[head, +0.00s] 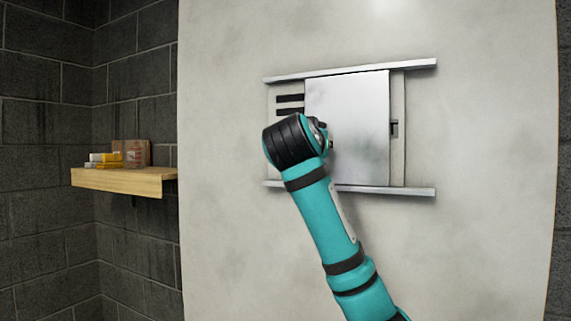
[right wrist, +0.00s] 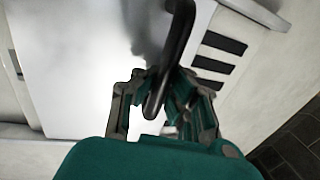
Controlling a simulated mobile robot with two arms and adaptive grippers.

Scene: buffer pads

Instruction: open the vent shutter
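The vent shutter (head: 355,110) is a plain silvery panel between two horizontal rails on the pale wall panel. Dark vent slots (head: 290,99) show to its left; the wrist view shows several slots (right wrist: 217,65) uncovered beside the shutter (right wrist: 75,60). A dark bar handle (right wrist: 178,35) stands out from the shutter near its slot-side edge. My right gripper (right wrist: 163,82) has its fingers on both sides of this handle and appears closed on it. In the head view my right wrist hides the gripper and handle. My left gripper is out of view.
The upper rail (head: 350,71) and lower rail (head: 415,191) extend past the shutter on both sides. A small dark catch (head: 394,128) sits right of the shutter. A wooden shelf (head: 125,181) with small boxes (head: 131,152) is on the dark block wall at left.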

